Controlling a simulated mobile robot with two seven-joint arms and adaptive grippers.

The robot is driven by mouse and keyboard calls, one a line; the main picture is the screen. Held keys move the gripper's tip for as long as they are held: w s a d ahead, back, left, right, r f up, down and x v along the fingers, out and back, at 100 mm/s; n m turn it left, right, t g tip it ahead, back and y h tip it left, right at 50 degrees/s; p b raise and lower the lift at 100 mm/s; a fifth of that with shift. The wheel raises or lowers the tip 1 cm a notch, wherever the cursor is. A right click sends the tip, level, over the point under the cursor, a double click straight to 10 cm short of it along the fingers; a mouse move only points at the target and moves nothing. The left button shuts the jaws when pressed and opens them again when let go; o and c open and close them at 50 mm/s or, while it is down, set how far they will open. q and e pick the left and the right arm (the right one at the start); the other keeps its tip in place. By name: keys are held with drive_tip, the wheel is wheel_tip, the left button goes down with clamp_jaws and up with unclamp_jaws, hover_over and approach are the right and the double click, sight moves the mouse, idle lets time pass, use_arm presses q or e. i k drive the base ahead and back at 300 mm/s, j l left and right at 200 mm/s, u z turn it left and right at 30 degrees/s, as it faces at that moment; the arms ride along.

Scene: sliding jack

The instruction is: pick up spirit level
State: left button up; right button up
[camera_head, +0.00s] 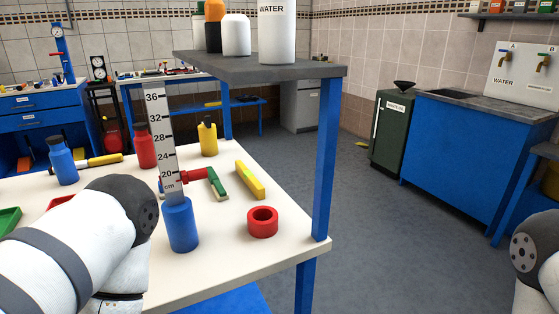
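The spirit level is most likely the yellow bar (250,180) with a small greenish patch, lying on the white tabletop (285,240) near its right side. Left of the bar is a red and green piece (216,183), close to an upright white ruler scale (161,135) on a blue cylinder (180,224). I cannot tell whether the red part is joined to the scale. My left arm reaches over the table's front left, but its gripper is not in view. My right arm shows only at the right edge, and its gripper is not in view either.
A red ring (262,222) sits near the table's right corner. A yellow bottle (208,136), a red bottle (144,147) and a blue bottle (62,161) stand farther back. A grey shelf (300,71) on blue posts (325,160) overhangs the back right.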

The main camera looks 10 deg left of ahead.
sight(254, 186)
drive_tip(key=i+l+u, duration=0.2)
drive_tip(key=l+u, duration=0.2)
drive_tip(key=i+l+u, duration=0.2)
drive_tip(key=l+u, duration=0.2)
drive_tip(key=i+l+u, duration=0.1)
drive_tip(key=l+u, duration=0.75)
drive_tip(key=l, duration=0.15)
